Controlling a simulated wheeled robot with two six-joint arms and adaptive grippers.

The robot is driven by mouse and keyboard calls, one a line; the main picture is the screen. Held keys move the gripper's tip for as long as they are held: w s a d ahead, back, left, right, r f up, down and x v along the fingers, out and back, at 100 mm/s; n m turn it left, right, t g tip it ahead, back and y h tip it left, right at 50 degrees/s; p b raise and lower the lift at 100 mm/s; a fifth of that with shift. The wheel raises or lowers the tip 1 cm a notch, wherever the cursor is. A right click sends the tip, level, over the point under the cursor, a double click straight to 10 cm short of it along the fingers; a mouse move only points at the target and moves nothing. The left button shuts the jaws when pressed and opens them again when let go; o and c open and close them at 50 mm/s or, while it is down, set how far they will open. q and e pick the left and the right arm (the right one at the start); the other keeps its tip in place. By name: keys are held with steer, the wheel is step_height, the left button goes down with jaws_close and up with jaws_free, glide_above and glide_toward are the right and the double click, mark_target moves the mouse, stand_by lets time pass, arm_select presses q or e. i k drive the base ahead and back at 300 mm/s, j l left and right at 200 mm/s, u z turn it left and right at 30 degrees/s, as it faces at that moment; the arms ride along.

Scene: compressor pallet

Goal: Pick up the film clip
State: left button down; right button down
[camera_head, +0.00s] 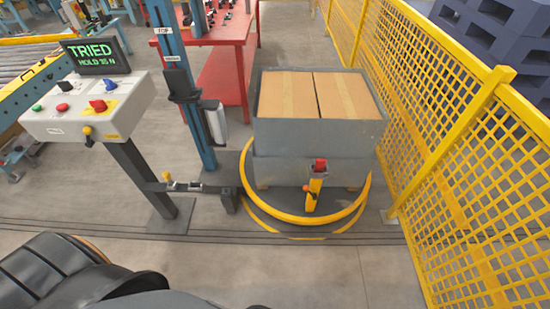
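I cannot tell for sure which thing is the film clip. A small yellow piece (168,177) stands on a dark bracket (190,187) that reaches right from the control pedestal. Neither of my grippers can be made out. Dark rounded parts, probably of my own body, fill the lower left corner, well apart from both yellow pieces.
The crate holds cardboard boxes (345,95) inside a yellow floor ring (305,219). Yellow mesh fencing (480,180) closes the right side. The front floor is clear.

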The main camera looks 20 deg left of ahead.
mark_target(320, 164)
steer(key=u, duration=0.4)
steer(key=i+l+u, duration=0.1)
steer(key=u, duration=0.25)
steer(key=l+u, duration=0.15)
steer(key=u, duration=0.25)
steer(key=i+l+u, duration=0.15)
steer(key=l+u, duration=0.15)
steer(key=l, duration=0.65)
steer(key=l+u, duration=0.3)
steer(key=l, duration=0.65)
steer(key=i, duration=0.05)
